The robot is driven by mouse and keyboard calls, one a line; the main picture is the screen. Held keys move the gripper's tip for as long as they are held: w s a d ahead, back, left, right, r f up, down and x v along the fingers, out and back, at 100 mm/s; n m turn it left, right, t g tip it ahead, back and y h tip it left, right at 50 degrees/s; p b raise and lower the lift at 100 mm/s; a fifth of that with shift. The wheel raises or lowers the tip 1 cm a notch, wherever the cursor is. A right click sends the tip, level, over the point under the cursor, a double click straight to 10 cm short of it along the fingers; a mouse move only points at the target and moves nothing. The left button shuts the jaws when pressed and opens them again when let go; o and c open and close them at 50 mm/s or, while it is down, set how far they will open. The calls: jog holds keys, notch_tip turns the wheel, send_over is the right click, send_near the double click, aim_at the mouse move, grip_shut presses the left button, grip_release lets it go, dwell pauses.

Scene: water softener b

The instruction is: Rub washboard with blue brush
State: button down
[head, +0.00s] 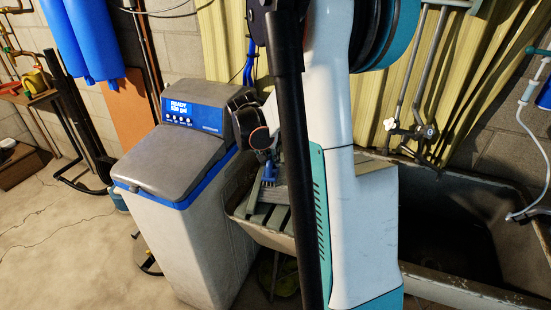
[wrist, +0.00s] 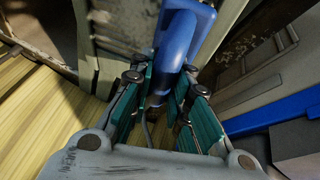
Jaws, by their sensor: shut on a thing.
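The blue brush (head: 268,173) is in my gripper (head: 263,150), at the left end of the sink. In the wrist view, the blue brush (wrist: 182,45) sits between the two teal-padded fingers of my gripper (wrist: 163,92), which is shut on it. A grey ribbed surface, which looks like the washboard (head: 274,218), lies just below the brush. My arm hides its right part. I cannot tell whether the bristles touch it.
A grey water softener (head: 180,160) with a blue display stands close left of my gripper. A deep stone sink (head: 470,285) extends right behind my arm. Yellow corrugated panels (head: 222,45) stand behind. Blue cylinders (head: 88,40) hang at upper left. The left floor is mostly clear.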

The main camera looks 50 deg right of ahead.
jog(key=shift+w+d, duration=0.7)
jog(key=shift+d, duration=0.3)
jog(key=shift+s+d, duration=1.2)
jog(key=shift+s, duration=0.5)
jog(key=shift+s+d, duration=1.15)
jog(key=shift+s, duration=0.5)
jog(key=shift+s+d, duration=1.2)
jog(key=shift+s, duration=0.5)
jog(key=shift+r+p, duration=2.05)
jog(key=shift+r, duration=0.9)
jog(key=shift+r, duration=0.1)
notch_tip(320, 180, up, 3)
jog(key=shift+f+p, duration=0.1)
jog(key=shift+p, duration=1)
jog(key=shift+w, duration=0.1)
